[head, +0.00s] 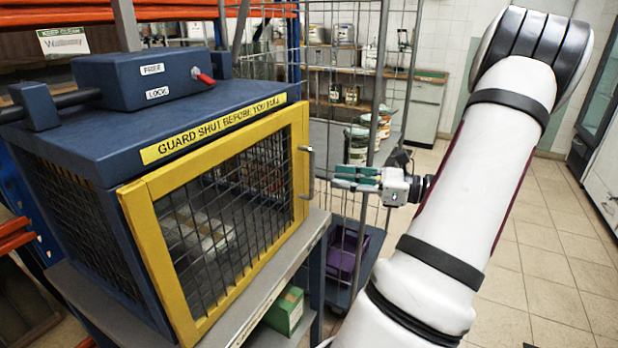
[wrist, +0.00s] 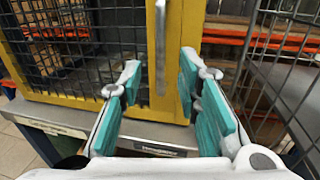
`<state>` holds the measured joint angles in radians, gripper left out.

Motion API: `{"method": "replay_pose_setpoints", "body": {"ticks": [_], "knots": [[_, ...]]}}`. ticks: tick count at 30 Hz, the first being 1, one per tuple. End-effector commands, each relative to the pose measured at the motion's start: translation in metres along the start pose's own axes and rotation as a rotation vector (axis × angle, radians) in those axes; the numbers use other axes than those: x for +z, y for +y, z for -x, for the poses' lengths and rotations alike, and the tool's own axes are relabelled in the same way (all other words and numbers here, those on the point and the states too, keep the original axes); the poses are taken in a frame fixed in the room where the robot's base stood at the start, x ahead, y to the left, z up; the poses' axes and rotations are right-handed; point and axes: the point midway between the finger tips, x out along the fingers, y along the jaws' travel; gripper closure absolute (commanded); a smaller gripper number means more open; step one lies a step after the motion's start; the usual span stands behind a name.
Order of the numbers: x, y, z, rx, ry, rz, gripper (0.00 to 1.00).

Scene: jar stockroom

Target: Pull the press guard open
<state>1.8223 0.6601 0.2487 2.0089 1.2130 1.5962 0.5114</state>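The press guard (head: 170,230) is a yellow-framed door with dark wire mesh on the front of a blue press housing (head: 95,130). It looks shut against the housing. Its upright metal bar handle (head: 308,172) is at the right edge of the frame. It also shows in the wrist view (wrist: 160,45). My gripper (head: 340,177) is open and empty, a short way out from the handle. In the wrist view my gripper (wrist: 158,78) has its teal-padded fingers spread, with the handle between and ahead of them. A red-tipped lever (head: 203,78) sits beside FREE and LOCK labels; its setting is unclear.
The press stands on a grey bench (head: 265,305). A wire cage trolley (head: 345,120) with jars stands close behind my gripper. A purple crate (head: 345,250) sits low in it. Tiled floor (head: 545,265) at the right is clear.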

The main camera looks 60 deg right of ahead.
Motion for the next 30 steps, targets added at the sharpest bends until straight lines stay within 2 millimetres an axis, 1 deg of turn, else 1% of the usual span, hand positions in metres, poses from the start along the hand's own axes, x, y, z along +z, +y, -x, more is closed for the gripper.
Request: {"method": "replay_pose_setpoints", "body": {"ticks": [1,6,9,12,18,25,26,27,30], "knots": [[-0.001,0.0,-0.011,0.004,0.0,0.001,0.69],[-0.001,0.0,-0.043,0.003,0.001,0.002,0.69],[-0.001,0.001,-0.058,0.003,0.001,0.001,0.69],[-0.001,0.0,-0.069,0.002,0.001,0.001,0.69],[0.0,0.0,-0.078,0.001,0.001,0.001,0.69],[0.0,0.0,-0.079,0.001,0.001,0.001,0.69],[0.0,0.0,-0.079,0.001,0.001,0.001,0.72],[0.0,0.0,-0.079,0.001,0.001,0.001,0.81],[0.0,0.0,-0.079,0.001,0.001,0.001,1.0]]}}
